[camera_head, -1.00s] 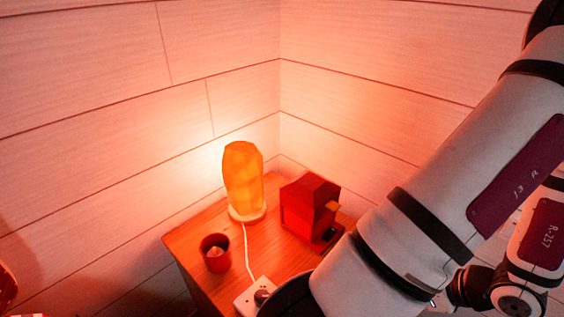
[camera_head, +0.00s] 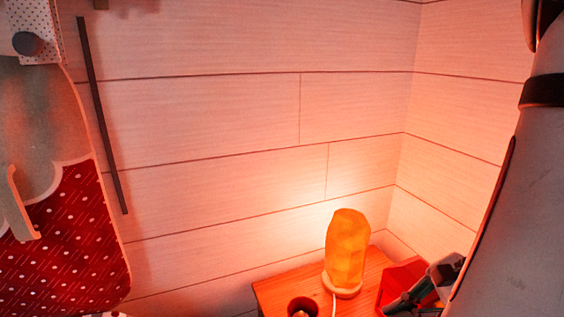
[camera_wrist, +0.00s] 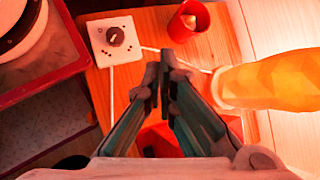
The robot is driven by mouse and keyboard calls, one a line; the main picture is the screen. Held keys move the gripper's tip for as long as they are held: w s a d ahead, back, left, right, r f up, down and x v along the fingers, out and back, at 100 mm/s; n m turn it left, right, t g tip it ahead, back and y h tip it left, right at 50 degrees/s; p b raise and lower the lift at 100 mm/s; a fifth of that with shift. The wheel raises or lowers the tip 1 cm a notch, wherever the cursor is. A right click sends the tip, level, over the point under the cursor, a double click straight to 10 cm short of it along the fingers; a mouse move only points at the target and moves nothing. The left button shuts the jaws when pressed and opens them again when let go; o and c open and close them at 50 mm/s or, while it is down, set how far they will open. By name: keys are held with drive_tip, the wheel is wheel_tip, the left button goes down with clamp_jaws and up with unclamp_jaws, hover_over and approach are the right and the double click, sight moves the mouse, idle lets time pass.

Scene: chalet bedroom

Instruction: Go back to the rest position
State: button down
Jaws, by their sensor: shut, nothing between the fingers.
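My gripper (camera_wrist: 161,78) is shut with nothing between its fingers in the wrist view. It is above the wooden bedside table (camera_wrist: 134,93), between a white box with a dark knob (camera_wrist: 103,32) and the lamp. In the head view my gripper (camera_head: 418,292) shows at the lower right, in front of the red box (camera_head: 396,277), and my arm fills the right edge. The red box also shows partly beneath my fingers in the wrist view (camera_wrist: 158,141).
A glowing orange lamp (camera_head: 347,245) stands on the table (camera_head: 284,285), with its cord in front. A red cup (camera_head: 302,307) is left of it. A red patterned hanging thing (camera_head: 65,235) is at far left. Light plank walls (camera_head: 220,130) meet behind the table.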

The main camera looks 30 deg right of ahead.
drive_tip(key=w+a+r+n+g+h, duration=0.1)
drive_tip(key=a+r+n+g, duration=0.25)
drive_tip(key=a+n, duration=0.4)
drive_tip(key=w+a+r+n+g, duration=0.1)
drive_tip(key=a+r+n+g, duration=0.2)
drive_tip(key=a+r+n, duration=0.35)
drive_tip(key=s+a+r+n+h, duration=0.1)
drive_tip(key=s+a+n+h, duration=0.4)
drive_tip(key=n, duration=0.4)
wheel_tip(320, 180, up, 28)
drive_tip(key=t+p, duration=0.4)
drive_tip(key=p, duration=2.2)
drive_tip(key=shift+s+a+r+m+y, duration=0.2)
drive_tip(key=shift+m+y, duration=0.1)
drive_tip(key=shift+y, duration=0.1)
drive_tip(key=shift+d, duration=0.1)
